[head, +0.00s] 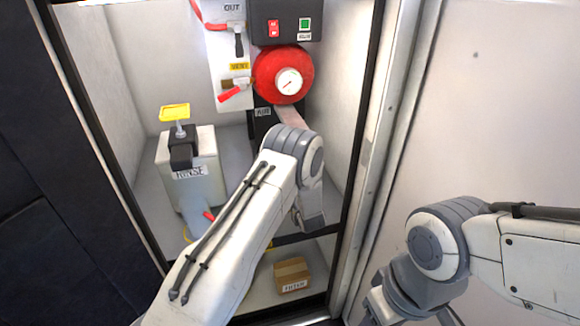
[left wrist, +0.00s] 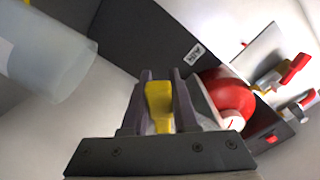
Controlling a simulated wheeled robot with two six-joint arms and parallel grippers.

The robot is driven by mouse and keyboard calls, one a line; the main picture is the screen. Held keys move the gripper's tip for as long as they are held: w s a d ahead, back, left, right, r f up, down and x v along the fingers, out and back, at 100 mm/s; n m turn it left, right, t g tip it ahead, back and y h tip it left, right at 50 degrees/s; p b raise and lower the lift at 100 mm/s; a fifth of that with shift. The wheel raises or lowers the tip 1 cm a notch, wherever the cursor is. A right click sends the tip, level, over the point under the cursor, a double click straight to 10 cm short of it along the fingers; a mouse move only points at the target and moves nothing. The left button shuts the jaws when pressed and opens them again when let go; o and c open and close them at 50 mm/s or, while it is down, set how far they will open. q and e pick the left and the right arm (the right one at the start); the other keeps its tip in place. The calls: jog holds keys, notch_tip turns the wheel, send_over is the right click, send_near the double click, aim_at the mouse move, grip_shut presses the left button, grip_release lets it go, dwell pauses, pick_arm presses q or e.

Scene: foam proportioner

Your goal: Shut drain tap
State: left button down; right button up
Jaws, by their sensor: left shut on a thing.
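In the left wrist view my left gripper (left wrist: 158,82) is shut on a yellow handle (left wrist: 159,105), which sits upright between the two fingers. I take this handle to be the drain tap's; the valve body is hidden below the gripper. In the head view my left arm reaches into the cabinet and hides the fingertips and the held handle. My right gripper (head: 408,305) is partly in view at the bottom right, outside the cabinet; its fingertips are not clear.
A pale tank (head: 205,187) with a yellow-topped fitting (head: 174,112) stands at left. A red round vessel with a gauge (head: 288,82) hangs at the back, below a black switch box (head: 285,20). Red-handled valves (head: 236,92) are beside it. A cardboard box (head: 292,275) lies low.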

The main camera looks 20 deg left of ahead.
pick_arm(q)
jog(key=shift+s+a+r+m+p, duration=0.15)
jog(key=shift+r+m+p, duration=0.4)
jog(key=shift+m, duration=0.9)
jog(key=shift+s+a+r+m+p, duration=0.15)
jog(key=shift+r+m+p, duration=0.45)
jog(key=shift+m, duration=0.8)
jog(key=shift+s+a+r+m+p, duration=0.15)
jog(key=shift+r+m+p, duration=0.4)
jog(key=shift+m, duration=0.9)
jog(key=shift+w+f, duration=0.1)
jog(key=shift+f, duration=0.05)
jog(key=c, duration=0.7)
grip_release()
jog(key=v, duration=1)
jog(key=shift+d, duration=0.15)
